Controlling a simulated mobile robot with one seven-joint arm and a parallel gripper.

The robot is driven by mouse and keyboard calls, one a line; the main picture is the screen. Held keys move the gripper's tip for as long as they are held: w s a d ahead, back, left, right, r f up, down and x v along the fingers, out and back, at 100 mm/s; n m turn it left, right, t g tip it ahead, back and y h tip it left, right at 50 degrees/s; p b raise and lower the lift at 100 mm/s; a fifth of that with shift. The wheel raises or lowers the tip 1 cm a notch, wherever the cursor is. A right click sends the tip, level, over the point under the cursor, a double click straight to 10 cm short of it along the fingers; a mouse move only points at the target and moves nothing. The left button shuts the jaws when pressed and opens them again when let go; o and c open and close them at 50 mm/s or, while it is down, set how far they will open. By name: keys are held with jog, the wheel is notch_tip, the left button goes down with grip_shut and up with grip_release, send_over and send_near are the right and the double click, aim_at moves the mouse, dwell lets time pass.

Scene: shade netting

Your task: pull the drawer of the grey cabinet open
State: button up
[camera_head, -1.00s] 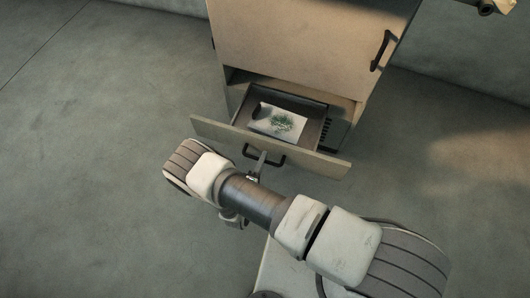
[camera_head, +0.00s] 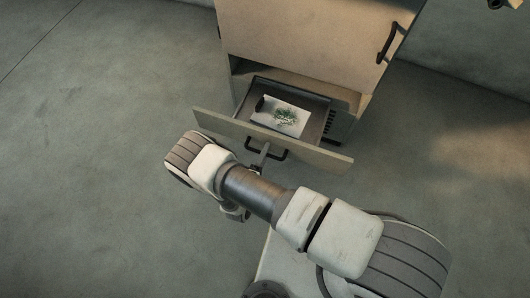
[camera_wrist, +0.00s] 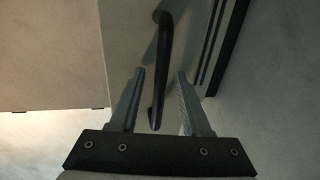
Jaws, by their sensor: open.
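The grey cabinet (camera_head: 300,32) looks beige in this light and stands at the top of the head view. Its low drawer (camera_head: 312,153) is pulled out, with a clear gap between its front panel and the body. The drawer's dark bar handle (camera_head: 280,155) is on the front panel. In the head view my gripper (camera_head: 261,160) is at this handle, mostly hidden by my arm. In the wrist view my gripper (camera_wrist: 161,73) is open, with the dark handle (camera_wrist: 163,45) running between its fingers. A small gap shows on each side, so contact cannot be seen.
Inside the drawer lies a white sheet (camera_head: 294,127) with a green plant-like patch (camera_head: 286,115). A larger door with a dark handle (camera_head: 389,42) is above and appears shut. The floor (camera_head: 90,160) left of the drawer is clear.

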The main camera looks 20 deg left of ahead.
jog(key=p+v, duration=0.3)
jog(key=v, duration=1.4)
jog(key=shift+s+a, duration=0.15)
jog(key=shift+s, duration=0.05)
